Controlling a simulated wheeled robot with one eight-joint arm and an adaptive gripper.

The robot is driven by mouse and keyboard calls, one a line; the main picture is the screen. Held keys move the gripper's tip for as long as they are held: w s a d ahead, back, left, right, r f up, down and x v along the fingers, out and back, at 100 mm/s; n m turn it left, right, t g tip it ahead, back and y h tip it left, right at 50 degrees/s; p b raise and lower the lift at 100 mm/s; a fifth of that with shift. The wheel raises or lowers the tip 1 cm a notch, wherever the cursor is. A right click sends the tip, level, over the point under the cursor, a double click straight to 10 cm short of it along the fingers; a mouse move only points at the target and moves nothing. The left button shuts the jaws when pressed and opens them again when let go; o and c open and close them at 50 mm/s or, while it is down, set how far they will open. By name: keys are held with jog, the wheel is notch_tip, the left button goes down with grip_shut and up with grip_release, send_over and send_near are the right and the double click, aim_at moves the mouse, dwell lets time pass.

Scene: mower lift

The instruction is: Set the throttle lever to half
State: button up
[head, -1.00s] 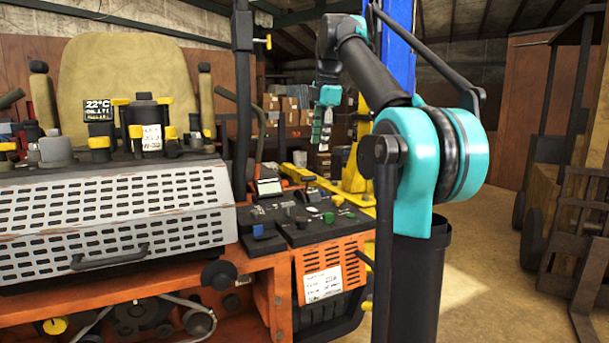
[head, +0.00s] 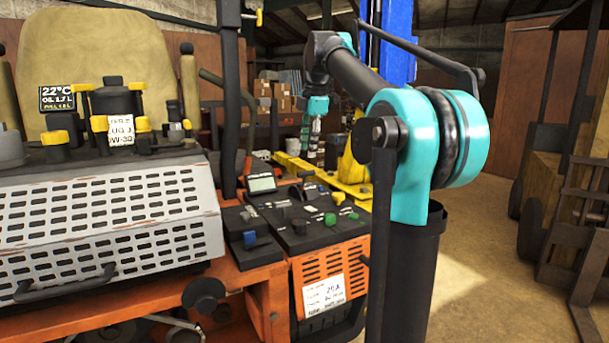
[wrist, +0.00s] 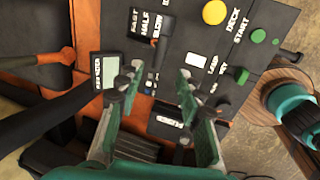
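The throttle panel with the words FAST, HALF and SLOW (wrist: 146,22) is at the top middle of the wrist view. A dark lever (wrist: 162,48) stands beside these words, by the SLOW end; its exact setting is hard to tell. My gripper (wrist: 157,86) is open, its green fingers spread and pointing toward the panel, with nothing held between them. The lever shows beyond the gap between the fingertips. In the head view my gripper (head: 311,150) hangs above and behind the control console (head: 310,238). The throttle lever cannot be singled out there.
A small display (wrist: 110,66) is on the left, near an orange-based dark lever (wrist: 40,59). The mower's perforated grey cover (head: 110,225) fills the head view's left.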

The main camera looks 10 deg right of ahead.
aim_at(305, 173)
jog(key=x, duration=1)
jog(key=shift+c, duration=0.6)
grip_shut()
